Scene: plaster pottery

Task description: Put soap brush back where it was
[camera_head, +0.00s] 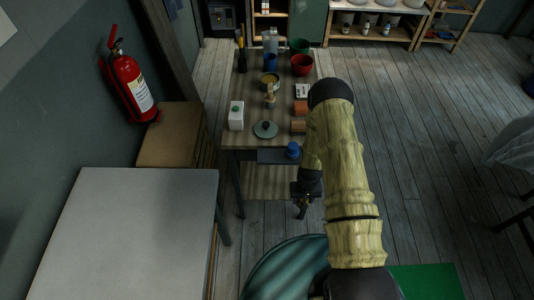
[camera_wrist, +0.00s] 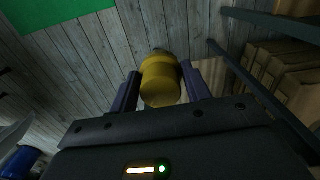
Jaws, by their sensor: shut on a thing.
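My gripper (camera_wrist: 160,86) is shut on a yellow, rounded thing (camera_wrist: 160,80), which I take to be the soap brush. Its thick yellow end shows between the two dark fingers in the wrist view; bristles cannot be made out. In the head view my gripper (camera_head: 303,208) hangs over the floor, in front of the near end of the wooden work table (camera_head: 240,156) and below its top. The held thing is too small and dark there to see clearly.
On the table stand a white bottle with green cap (camera_head: 236,118), a grey round disc (camera_head: 265,129), a bowl (camera_head: 269,80), a red bowl (camera_head: 302,66) and orange blocks (camera_head: 298,126). A blue item (camera_head: 293,150) sits at the near edge. A pale table (camera_head: 135,230) is at left.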

